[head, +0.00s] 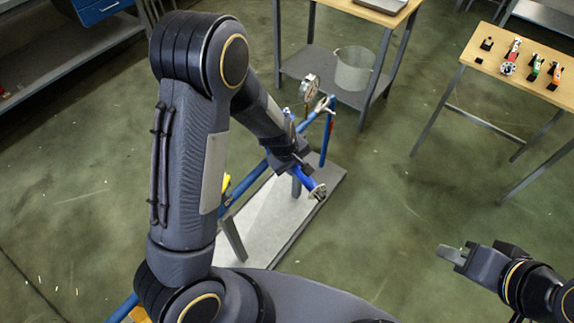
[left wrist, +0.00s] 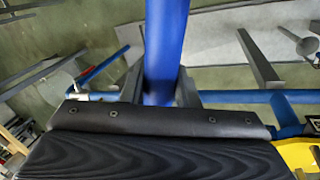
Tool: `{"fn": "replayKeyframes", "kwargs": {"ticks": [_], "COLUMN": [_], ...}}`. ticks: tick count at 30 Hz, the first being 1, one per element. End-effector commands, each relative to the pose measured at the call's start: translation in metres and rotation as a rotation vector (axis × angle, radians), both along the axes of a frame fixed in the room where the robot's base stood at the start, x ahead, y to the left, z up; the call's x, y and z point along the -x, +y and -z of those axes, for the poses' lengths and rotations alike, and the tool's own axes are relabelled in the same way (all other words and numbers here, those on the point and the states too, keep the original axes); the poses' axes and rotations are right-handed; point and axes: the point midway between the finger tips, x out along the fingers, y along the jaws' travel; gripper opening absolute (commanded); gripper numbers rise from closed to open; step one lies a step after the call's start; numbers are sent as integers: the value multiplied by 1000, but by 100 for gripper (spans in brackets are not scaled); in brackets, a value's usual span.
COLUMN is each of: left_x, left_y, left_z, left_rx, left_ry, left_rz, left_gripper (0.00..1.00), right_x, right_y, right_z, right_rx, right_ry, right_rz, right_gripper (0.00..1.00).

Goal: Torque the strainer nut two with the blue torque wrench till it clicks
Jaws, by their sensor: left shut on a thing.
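My left gripper (head: 290,162) is shut on a blue bar, which I take to be the blue torque wrench (head: 307,179). In the left wrist view its thick blue shaft (left wrist: 165,45) stands between the fingers. In the head view a round metal piece (head: 319,192) shows at its lower right end; whether it belongs to the wrench or the rig is unclear. The gripper is over the blue pipe rig (head: 250,178). I cannot make out strainer nut two; my arm hides part of the rig. My right gripper (head: 452,254) is over bare floor at the right, apart from the rig.
The rig stands on a grey base plate (head: 262,225) with a pressure gauge (head: 310,88) and a yellow lever (head: 226,184). A wooden-topped table (head: 480,45) at the upper right holds several small tools. A clear bin (head: 354,70) sits on a shelf behind.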

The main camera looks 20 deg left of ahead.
Motion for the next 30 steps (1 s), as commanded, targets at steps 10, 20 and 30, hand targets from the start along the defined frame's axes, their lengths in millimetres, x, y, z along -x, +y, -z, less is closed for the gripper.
{"fn": "replayKeyframes", "kwargs": {"ticks": [10, 20, 30], "left_x": [-29, -57, -89], "left_y": [-19, -31, -38], "left_z": [-6, -6, -5], "left_rx": [-2, -1, 0], "left_ry": [-3, -5, -6], "left_rz": [-185, -360, -543], "left_gripper": [0, 0, 0], "right_x": [0, 0, 0], "right_y": [0, 0, 0], "right_z": [-29, -53, -76], "right_rx": [0, 0, 0], "right_ry": [0, 0, 0], "right_rz": [0, 0, 0], "right_gripper": [25, 25, 25]}}
